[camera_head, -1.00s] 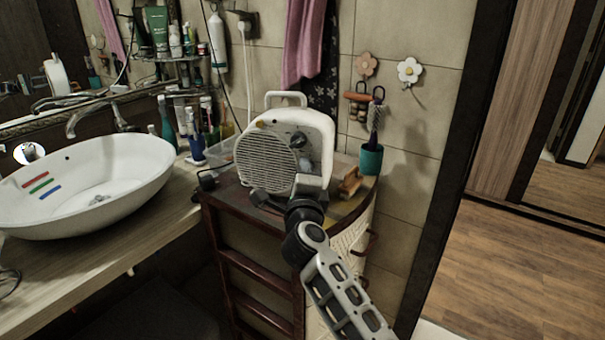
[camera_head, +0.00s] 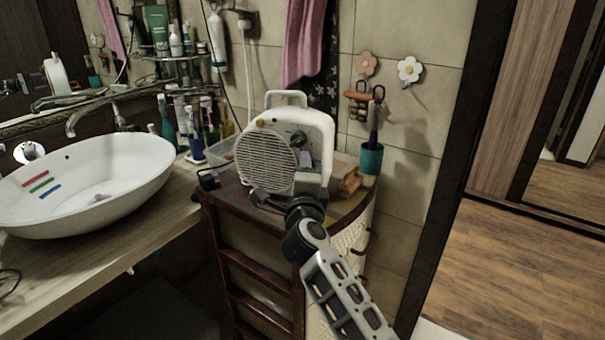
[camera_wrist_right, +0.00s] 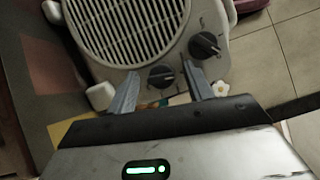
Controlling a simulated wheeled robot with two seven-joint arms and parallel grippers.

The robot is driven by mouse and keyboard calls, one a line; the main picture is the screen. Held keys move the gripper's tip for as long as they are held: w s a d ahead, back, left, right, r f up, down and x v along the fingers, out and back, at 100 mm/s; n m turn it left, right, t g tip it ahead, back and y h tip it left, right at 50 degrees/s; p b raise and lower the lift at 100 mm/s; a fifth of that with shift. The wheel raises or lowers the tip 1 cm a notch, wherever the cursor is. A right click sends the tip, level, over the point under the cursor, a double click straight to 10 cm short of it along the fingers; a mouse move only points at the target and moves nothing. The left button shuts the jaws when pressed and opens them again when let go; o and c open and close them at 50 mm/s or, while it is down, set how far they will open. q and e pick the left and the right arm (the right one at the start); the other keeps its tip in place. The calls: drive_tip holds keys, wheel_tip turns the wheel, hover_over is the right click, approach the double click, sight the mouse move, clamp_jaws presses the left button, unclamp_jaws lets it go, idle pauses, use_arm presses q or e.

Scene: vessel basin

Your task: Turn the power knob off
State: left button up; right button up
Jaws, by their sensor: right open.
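A white fan heater (camera_head: 268,160) with a round grille stands upright on a small dark wooden cabinet. In the right wrist view the heater (camera_wrist_right: 88,50) shows two dark round knobs beside its grille. One knob (camera_wrist_right: 205,46) is farther from my gripper base. The other knob (camera_wrist_right: 162,76) lies between my right gripper's fingertips in the picture. I cannot tell which is the power knob or whether a finger touches one. My right gripper (camera_wrist_right: 160,72) is open, with a finger to each side of the nearer knob. My left gripper is not in view.
A white basin (camera_head: 85,185) stands on the counter at left. A wooden brush (camera_head: 350,182) and a teal cup (camera_head: 371,158) are on the cabinet right of the heater. Bottles crowd behind the basin. Open wooden floor (camera_head: 510,270) lies at right.

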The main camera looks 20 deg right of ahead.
drive_tip(key=v, duration=0.7)
drive_tip(key=shift+s, duration=0.25)
drive_tip(key=shift+f, duration=0.15)
